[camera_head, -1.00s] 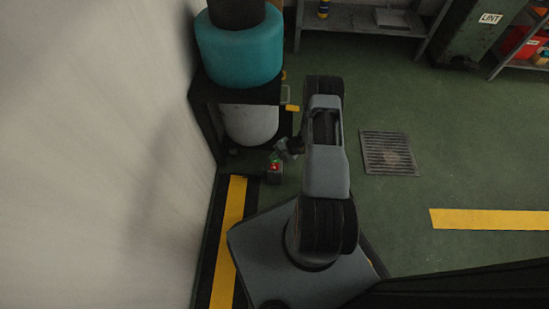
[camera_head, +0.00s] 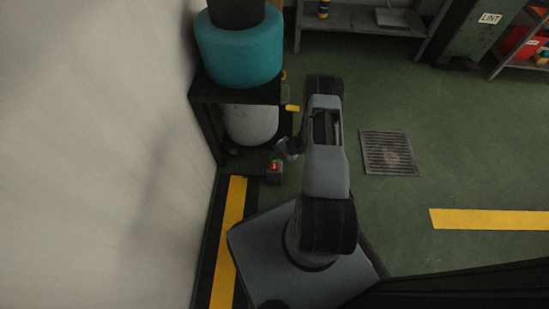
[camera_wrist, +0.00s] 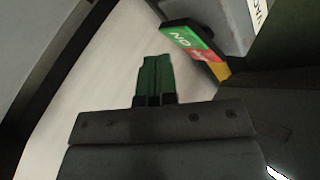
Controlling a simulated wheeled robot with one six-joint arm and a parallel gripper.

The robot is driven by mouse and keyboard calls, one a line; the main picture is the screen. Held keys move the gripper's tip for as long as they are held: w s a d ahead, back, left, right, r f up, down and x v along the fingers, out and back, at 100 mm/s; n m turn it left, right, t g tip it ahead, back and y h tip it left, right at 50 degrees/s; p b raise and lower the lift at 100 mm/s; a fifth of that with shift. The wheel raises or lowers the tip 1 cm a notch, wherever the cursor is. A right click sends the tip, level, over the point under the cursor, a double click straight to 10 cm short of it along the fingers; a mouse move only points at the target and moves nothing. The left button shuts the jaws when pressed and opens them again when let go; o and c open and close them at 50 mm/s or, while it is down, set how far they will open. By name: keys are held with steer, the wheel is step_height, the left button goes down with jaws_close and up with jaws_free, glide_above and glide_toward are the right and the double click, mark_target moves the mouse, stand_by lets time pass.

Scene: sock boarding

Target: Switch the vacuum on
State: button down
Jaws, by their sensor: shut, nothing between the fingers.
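A small grey switch box (camera_head: 274,178) with a red and green top stands low by the black stand in the head view. In the wrist view its rocker (camera_wrist: 190,42) shows a green part lettered ON and a red part, with a partly cut-off white label (camera_wrist: 259,12) beside it. My gripper (camera_wrist: 155,60) has green fingertips, pressed together and empty. They point beside the rocker, to its left in the wrist view, with a visible gap. In the head view my wrist is just right of and above the box, and the fingertips are hard to make out.
A teal cylinder (camera_head: 238,55) sits on a black stand (camera_head: 203,88), with a white vessel (camera_head: 251,124) beneath. A pale wall (camera_head: 110,150) is close on the left. A floor grate (camera_head: 388,153) lies to the right. Shelves (camera_head: 350,18) stand at the back. Green floor at right is open.

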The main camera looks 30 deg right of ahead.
mark_target(275, 163)
steer(key=shift+f, duration=0.1)
steer(key=shift+f+b, duration=0.35)
steer(key=shift+b, duration=0.1)
steer(key=shift+w+d+f+b, duration=0.1)
steer(key=shift+f+b, duration=0.35)
stand_by(0.7)
steer(key=shift+r, duration=0.15)
steer(key=shift+r+p, duration=0.8)
steer(key=shift+p, duration=0.05)
steer(key=shift+r, duration=0.1)
steer(key=r+p, duration=0.3)
steer(key=s+r+p, duration=0.1)
steer(key=shift+a+r, duration=0.3)
steer(key=shift+r, duration=0.1)
steer(key=shift+s+a+f, duration=0.1)
stand_by(0.5)
